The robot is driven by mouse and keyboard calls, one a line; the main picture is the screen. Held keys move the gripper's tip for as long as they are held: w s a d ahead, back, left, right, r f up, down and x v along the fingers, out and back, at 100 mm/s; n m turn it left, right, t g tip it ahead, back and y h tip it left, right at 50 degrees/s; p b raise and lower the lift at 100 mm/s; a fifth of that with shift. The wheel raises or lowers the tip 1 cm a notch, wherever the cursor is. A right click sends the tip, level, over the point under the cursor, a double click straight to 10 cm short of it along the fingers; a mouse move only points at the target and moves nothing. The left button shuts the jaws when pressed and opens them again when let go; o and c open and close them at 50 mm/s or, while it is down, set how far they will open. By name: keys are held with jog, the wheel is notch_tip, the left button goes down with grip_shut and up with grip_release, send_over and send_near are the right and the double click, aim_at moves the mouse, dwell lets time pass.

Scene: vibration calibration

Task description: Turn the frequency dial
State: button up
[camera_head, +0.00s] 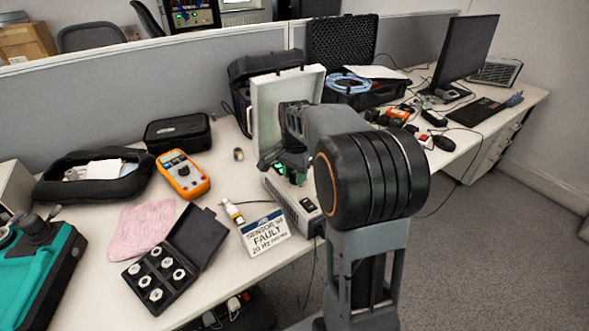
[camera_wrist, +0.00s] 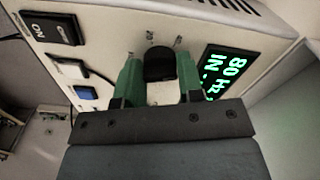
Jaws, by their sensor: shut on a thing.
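The frequency dial (camera_wrist: 160,62) is a black knob on the pale front panel of a box-shaped instrument (camera_head: 291,206). In the wrist view my gripper (camera_wrist: 160,78) has its two green fingers on either side of the knob, shut on it. A black display (camera_wrist: 222,72) right of the dial shows green text, "80 Hz" and a partly hidden "IN". In the head view my gripper (camera_head: 271,158) is at the instrument's panel, and my arm hides the dial and part of the box.
A fault sign (camera_head: 265,233) stands before the instrument. An open black case (camera_head: 172,262), an orange multimeter (camera_head: 182,174) and a pink cloth (camera_head: 141,229) lie to the left.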

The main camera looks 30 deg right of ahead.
jog(key=n+p, duration=0.3)
jog(key=n, duration=0.2)
jog(key=shift+r+n, duration=0.15)
jog(key=shift+n, duration=0.15)
jog(key=n+p, duration=0.1)
jog(key=n, duration=0.3)
jog(key=shift+p, duration=0.35)
jog(key=n+p, duration=0.1)
jog(key=n, duration=0.4)
jog(key=shift+n+p, duration=0.95)
jog(key=shift+n, duration=1.75)
jog(key=o, duration=0.9)
